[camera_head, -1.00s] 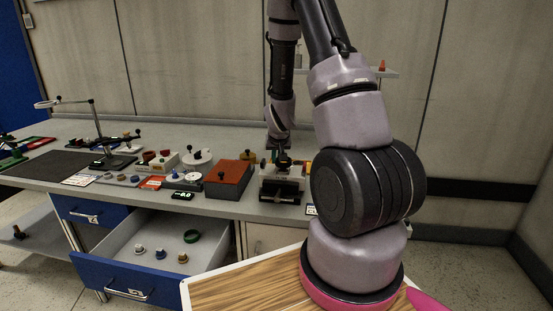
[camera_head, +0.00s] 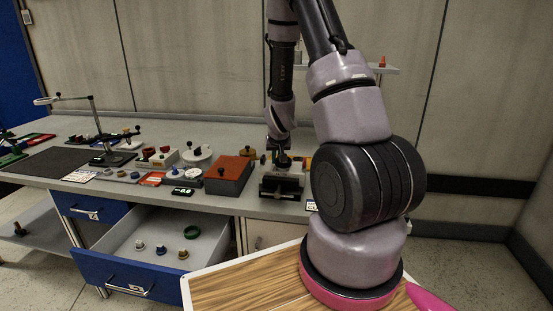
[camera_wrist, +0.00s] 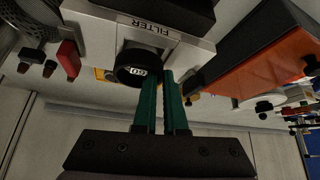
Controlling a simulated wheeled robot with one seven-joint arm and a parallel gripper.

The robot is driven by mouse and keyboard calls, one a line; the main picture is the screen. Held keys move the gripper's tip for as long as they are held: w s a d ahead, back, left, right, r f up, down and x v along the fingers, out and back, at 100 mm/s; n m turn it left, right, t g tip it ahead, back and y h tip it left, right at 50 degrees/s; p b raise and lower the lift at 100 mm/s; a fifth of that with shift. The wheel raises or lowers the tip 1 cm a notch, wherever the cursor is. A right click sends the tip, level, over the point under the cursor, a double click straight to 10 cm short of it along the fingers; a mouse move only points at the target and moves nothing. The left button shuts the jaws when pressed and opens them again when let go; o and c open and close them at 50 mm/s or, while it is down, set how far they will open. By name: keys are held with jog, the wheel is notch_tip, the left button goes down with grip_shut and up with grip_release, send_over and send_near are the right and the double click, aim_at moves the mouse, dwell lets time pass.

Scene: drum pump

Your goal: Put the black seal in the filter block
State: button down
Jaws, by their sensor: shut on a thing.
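The filter block (camera_wrist: 193,56) is a pale block with a FILTER label, upside down across the top of the wrist view. In the head view, the filter block (camera_head: 281,186) stands near the bench's front edge, below my arm's end. My gripper (camera_wrist: 162,80) has two green fingers close together, with their tips at the block's labelled side. A round black piece with a white marking, apparently the black seal (camera_wrist: 128,74), is at the fingertips, against or just in front of the block's opening. The exact grip and how far it sits in are hidden.
An orange-topped dark box (camera_head: 228,176) stands just left of the block. An open blue-fronted drawer (camera_head: 125,283) holds small knobbed parts and a green ring (camera_head: 192,232). A magnifier stand (camera_head: 98,125) is further left. Red and dark knobs (camera_wrist: 68,60) are beside the block.

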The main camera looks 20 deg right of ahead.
jog(key=shift+f, duration=0.5)
dwell(1.2)
jog(key=c, duration=0.9)
grip_release()
jog(key=shift+s+d, duration=0.1)
jog(key=shift+d, duration=0.05)
jog(key=shift+c, duration=0.5)
jog(key=shift+f, duration=0.1)
jog(key=shift+o, duration=0.2)
jog(key=shift+r, duration=4.1)
